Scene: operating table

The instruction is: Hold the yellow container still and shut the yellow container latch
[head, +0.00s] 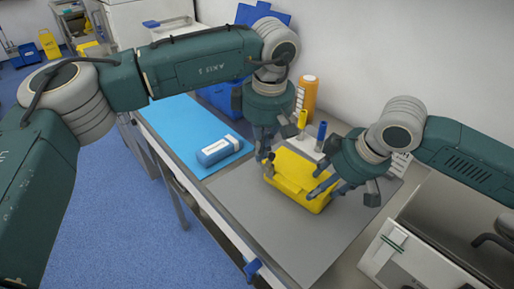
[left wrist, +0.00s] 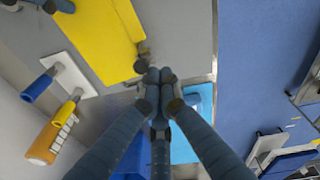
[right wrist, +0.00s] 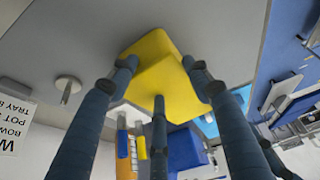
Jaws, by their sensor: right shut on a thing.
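The yellow container (head: 298,174) sits on the grey table top, and its lid looks closed. My right gripper (head: 318,186) is shut on it at its right end; in the right wrist view its fingers (right wrist: 160,78) straddle the yellow body (right wrist: 165,85). My left gripper (head: 267,152) points down at the container's left end. In the left wrist view its fingertips (left wrist: 157,76) are together and empty, just beside the edge of the yellow container (left wrist: 95,40). Small grey parts there (left wrist: 143,48) may be the latch; whether it is shut I cannot tell.
A blue mat (head: 190,122) with a blue-and-white pack (head: 218,150) lies left. The front grey table top (head: 290,235) is clear.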

